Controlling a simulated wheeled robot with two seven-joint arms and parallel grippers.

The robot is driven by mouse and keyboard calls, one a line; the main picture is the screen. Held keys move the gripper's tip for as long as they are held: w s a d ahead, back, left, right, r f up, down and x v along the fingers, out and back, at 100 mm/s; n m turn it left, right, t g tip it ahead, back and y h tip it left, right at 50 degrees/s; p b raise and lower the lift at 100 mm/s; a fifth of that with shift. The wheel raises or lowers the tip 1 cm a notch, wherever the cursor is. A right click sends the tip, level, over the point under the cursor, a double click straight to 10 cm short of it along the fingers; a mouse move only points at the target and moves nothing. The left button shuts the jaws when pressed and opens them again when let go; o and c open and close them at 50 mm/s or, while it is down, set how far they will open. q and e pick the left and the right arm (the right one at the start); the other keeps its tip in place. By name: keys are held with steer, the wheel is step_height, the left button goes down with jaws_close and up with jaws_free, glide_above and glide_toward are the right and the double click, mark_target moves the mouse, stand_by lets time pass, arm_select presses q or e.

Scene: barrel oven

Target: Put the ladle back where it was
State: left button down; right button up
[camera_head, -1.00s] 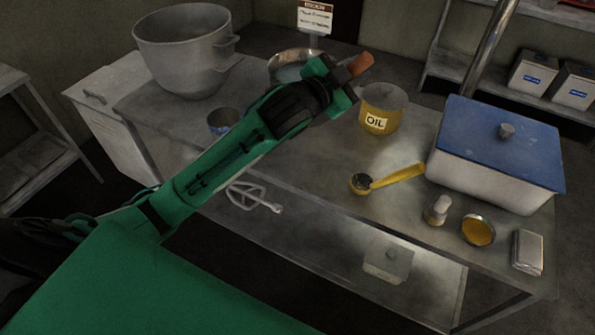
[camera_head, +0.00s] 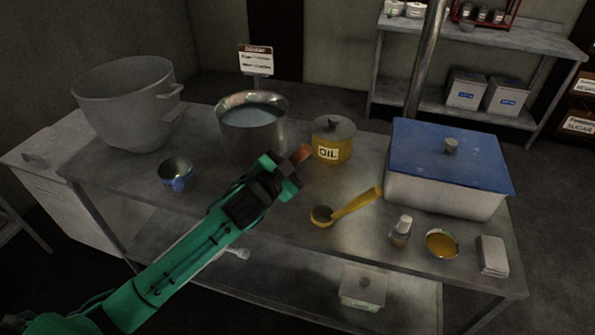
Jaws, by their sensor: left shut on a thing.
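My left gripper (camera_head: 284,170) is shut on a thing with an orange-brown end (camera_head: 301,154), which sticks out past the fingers. The rest of it is hidden, so I cannot tell whether it is a ladle handle. The gripper shows in front of the steel pot of liquid (camera_head: 252,132) and left of the yellow oil pot (camera_head: 333,146). A yellow-handled ladle or scoop (camera_head: 356,203) with a dark bowl lies on the steel table (camera_head: 275,231), right of and nearer than the gripper, apart from it. My right gripper is out of view.
A large grey pot (camera_head: 128,110) and a small blue bowl (camera_head: 175,174) stand at left. A blue-lidded box (camera_head: 445,190), a shaker (camera_head: 401,231), a yellow-filled dish (camera_head: 441,243) and a folded cloth (camera_head: 492,255) take up the right. A lidded container (camera_head: 362,288) sits on the lower shelf.

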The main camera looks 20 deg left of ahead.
arm_select(q)
step_height(320, 180, down, 4)
steer(key=shift+f, duration=0.2)
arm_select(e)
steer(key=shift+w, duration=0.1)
arm_select(q)
steer(key=c, duration=1.2)
jaws_free()
steer(key=shift+f, duration=0.15)
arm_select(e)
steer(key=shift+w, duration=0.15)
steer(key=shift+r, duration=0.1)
arm_select(q)
steer(key=b+v, duration=0.1)
steer(key=v, duration=1.1)
steer(key=shift+b, duration=0.35)
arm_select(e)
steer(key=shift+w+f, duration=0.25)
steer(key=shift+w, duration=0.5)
